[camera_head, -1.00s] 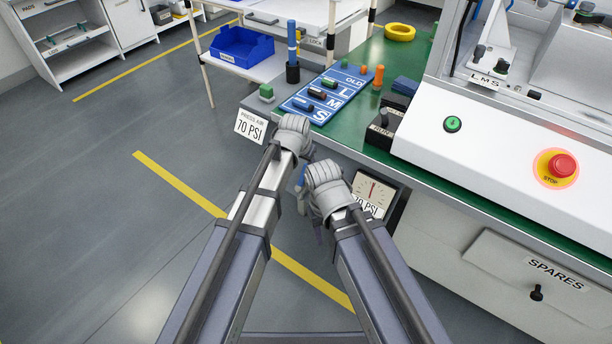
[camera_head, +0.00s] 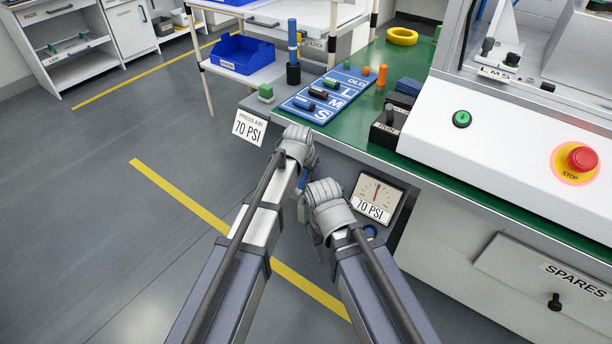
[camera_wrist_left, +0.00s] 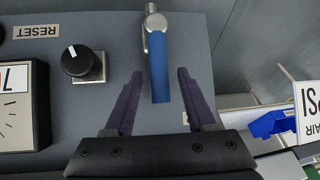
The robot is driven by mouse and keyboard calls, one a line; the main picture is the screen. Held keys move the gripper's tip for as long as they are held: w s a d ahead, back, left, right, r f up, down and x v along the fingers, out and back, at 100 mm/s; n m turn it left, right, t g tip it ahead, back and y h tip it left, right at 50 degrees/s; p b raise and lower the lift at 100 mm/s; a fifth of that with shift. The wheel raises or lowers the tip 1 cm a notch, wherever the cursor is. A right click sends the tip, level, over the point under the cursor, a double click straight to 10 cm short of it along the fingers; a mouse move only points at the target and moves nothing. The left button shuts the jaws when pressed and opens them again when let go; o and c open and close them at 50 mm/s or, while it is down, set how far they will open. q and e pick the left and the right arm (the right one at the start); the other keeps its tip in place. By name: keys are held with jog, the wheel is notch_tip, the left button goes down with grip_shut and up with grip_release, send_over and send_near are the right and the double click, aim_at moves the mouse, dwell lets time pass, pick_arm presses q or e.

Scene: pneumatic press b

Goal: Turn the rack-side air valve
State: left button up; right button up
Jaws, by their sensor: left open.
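The air valve shows in the left wrist view as a blue lever handle (camera_wrist_left: 158,68) on a metal pivot (camera_wrist_left: 154,22), mounted on a grey panel. My left gripper (camera_wrist_left: 160,73) is open, with its two dark fingers on either side of the handle's free end. A gap shows on both sides, so it is not gripped. In the head view my left gripper (camera_head: 297,145) is at the bench's front left corner, its fingers hidden. A bit of blue (camera_head: 303,178) shows beneath it. My right gripper (camera_head: 327,203) is close beside it; its jaw opening is not clear.
A black knob (camera_wrist_left: 82,62) and a RESET label (camera_wrist_left: 29,30) are beside the valve. A gauge (camera_head: 376,194) marked 70 PSI is right of my right gripper. A PRESS AIR sign (camera_head: 250,127) hangs at the bench corner. Open floor lies to the left.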

pick_arm(q)
jog(key=shift+c, duration=0.4)
grip_shut()
dwell(0.9)
